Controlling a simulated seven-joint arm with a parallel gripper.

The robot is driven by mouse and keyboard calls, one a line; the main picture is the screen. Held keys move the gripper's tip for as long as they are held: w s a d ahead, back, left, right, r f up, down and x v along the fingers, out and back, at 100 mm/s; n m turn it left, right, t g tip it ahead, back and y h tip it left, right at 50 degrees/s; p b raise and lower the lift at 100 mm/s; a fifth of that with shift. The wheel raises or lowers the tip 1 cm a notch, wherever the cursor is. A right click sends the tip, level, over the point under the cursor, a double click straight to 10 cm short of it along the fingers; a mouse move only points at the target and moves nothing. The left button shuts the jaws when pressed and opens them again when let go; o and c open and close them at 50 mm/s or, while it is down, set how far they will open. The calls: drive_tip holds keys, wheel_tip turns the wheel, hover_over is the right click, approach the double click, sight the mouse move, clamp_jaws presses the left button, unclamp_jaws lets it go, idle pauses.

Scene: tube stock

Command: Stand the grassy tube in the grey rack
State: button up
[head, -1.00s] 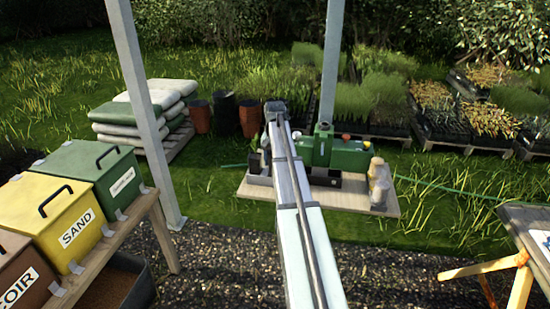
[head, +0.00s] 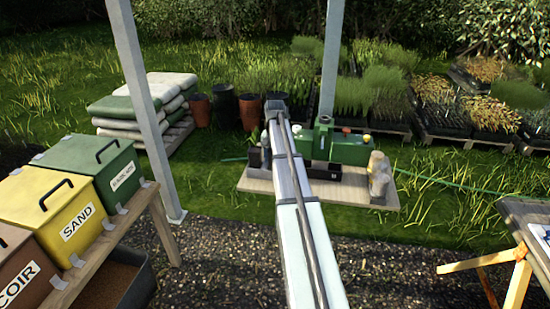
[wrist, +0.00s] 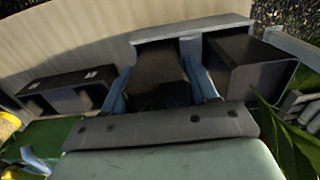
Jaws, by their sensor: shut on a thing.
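In the wrist view my gripper (wrist: 158,88) has its two blue fingers closed on the sides of a dark, square-sided tube (wrist: 157,70). Its plant is not clearly visible, so I cannot confirm that it is the grassy one. A grey rack (wrist: 190,27) with dark, square cells lies around and beyond the tube, with an empty-looking cell to its right. I cannot tell how far the tube is inside the rack. In the head view my arm hides the gripper and the tube.
A black holder (wrist: 68,88) stands left of my gripper. Green leaves (wrist: 288,145) are close at right. A grey post (head: 331,60) rises behind the board.

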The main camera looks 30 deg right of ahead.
drive_tip(key=shift+f, duration=0.25)
idle(0.3)
drive_tip(key=o, duration=1.2)
wheel_tip(320, 180, up, 14)
drive_tip(key=shift+f, duration=0.1)
drive_tip(key=shift+a, duration=0.1)
idle(0.4)
